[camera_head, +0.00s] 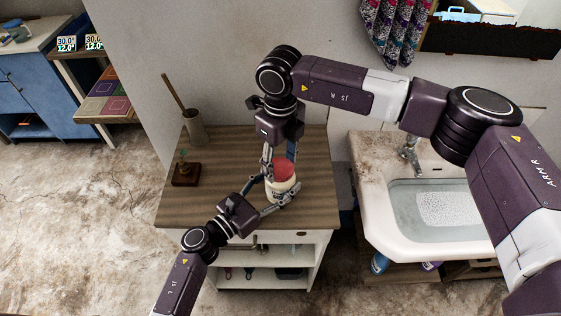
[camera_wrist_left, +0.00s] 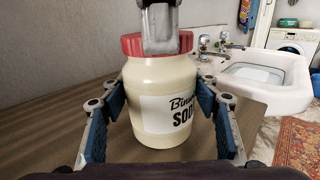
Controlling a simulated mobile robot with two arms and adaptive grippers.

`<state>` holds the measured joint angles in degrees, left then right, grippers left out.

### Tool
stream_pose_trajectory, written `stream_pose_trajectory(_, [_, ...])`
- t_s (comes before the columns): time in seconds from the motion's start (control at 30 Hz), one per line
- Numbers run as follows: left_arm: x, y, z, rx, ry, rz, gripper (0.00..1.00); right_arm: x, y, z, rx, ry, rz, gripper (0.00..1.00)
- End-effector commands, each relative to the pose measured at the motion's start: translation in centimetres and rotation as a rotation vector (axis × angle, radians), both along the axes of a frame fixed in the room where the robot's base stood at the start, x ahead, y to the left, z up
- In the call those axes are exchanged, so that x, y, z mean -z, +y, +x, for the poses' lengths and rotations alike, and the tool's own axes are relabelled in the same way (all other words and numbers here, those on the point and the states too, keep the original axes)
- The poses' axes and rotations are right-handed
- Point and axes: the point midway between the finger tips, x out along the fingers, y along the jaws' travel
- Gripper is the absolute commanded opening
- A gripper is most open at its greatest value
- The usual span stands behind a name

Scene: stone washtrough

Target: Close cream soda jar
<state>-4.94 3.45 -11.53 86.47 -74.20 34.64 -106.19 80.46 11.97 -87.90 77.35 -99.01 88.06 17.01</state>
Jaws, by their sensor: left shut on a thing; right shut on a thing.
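The cream soda jar (camera_head: 281,188) stands upright on the wooden cabinet top, its black-lettered label partly showing in the left wrist view (camera_wrist_left: 160,118). A red lid (camera_head: 285,170) sits on its mouth; I cannot tell how tightly. In the left wrist view the lid (camera_wrist_left: 131,45) looks level. My left gripper (camera_head: 282,196) comes from the front left and is shut around the jar body, one finger on each side. My right gripper (camera_head: 279,163) reaches down from above and is shut on the lid. One grey finger of it covers the lid's near middle in the left wrist view.
The cabinet top (camera_head: 225,205) is bare around the jar. A small plant on a dark block (camera_head: 186,174) and a brown holder with a stick (camera_head: 195,128) stand at its left. A sink with water (camera_head: 435,205) and a tap (camera_head: 411,152) lie to the right.

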Motion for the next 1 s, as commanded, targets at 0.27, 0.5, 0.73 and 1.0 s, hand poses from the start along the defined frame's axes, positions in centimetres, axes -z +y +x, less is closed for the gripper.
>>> stream_pose_trajectory(0.27, [0.04,-0.01,-0.04,0.001,0.001,0.001,0.00,-0.07,0.04,0.02,0.477,0.000,0.001,0.39])
stream_pose_trajectory(0.5, [0.05,-0.01,-0.04,0.001,0.001,0.001,0.00,-0.02,0.06,0.04,0.890,-0.002,0.001,0.39])
stream_pose_trajectory(0.73, [0.05,-0.01,-0.06,0.001,0.001,0.001,0.00,0.00,0.10,0.02,1.288,0.000,0.001,0.39])
stream_pose_trajectory(1.0, [0.06,-0.01,-0.06,0.001,0.001,0.001,0.00,0.02,0.12,0.06,1.756,0.000,0.001,0.39])
